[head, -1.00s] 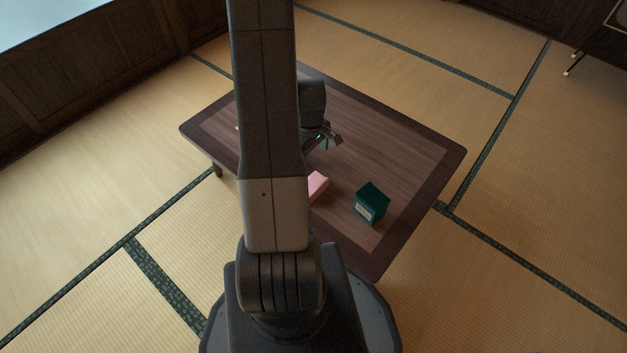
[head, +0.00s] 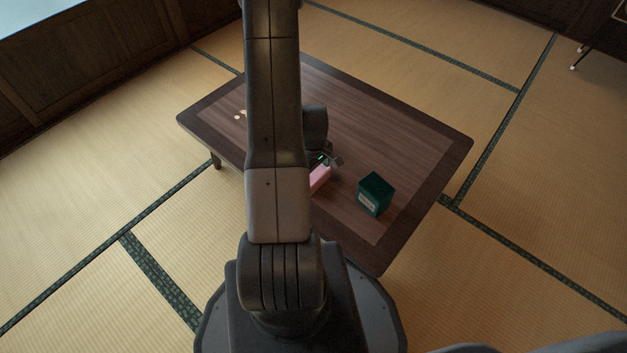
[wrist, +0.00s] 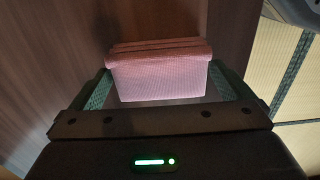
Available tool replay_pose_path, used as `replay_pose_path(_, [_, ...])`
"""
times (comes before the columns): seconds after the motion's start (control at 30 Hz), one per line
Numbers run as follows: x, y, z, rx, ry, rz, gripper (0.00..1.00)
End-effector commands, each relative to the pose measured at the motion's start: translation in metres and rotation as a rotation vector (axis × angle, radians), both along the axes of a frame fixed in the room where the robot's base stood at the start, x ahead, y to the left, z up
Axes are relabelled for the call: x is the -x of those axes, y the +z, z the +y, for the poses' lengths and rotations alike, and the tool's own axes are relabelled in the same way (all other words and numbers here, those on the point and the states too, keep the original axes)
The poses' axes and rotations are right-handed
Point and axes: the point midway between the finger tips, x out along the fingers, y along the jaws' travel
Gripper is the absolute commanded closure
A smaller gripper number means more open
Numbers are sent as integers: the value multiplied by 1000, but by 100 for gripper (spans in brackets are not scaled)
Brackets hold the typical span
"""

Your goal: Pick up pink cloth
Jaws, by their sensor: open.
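The pink cloth (head: 320,178) lies folded on the low wooden table (head: 400,140), partly hidden behind my arm in the head view. In the wrist view the folded cloth (wrist: 160,72) shows as a thick stacked block. My gripper (wrist: 165,90) is open, with one green-patterned finger at each side of the cloth's near end. I cannot tell whether the fingers touch it. In the head view my gripper (head: 328,162) is right over the cloth's far end.
A dark green box (head: 374,195) with a pale label stands on the table to the right of the cloth. Small pale items (head: 239,115) lie near the table's left side. The table's far right part is clear. Tatami floor (head: 520,250) surrounds it.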

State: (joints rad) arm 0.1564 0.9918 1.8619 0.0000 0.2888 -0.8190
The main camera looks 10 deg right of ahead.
Motion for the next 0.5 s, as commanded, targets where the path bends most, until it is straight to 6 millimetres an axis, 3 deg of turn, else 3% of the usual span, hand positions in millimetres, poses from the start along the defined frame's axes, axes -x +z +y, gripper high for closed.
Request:
replay_pose_path(0.07, [0,-12,0,0,0,0,0])
replay_pose_path(0.3, [-1,-11,0,0,0,-1,2])
replay_pose_path(0.43, [-1,-11,0,0,0,-1,27])
replay_pose_path(0.5, [-1,-11,0,0,0,-1,31])
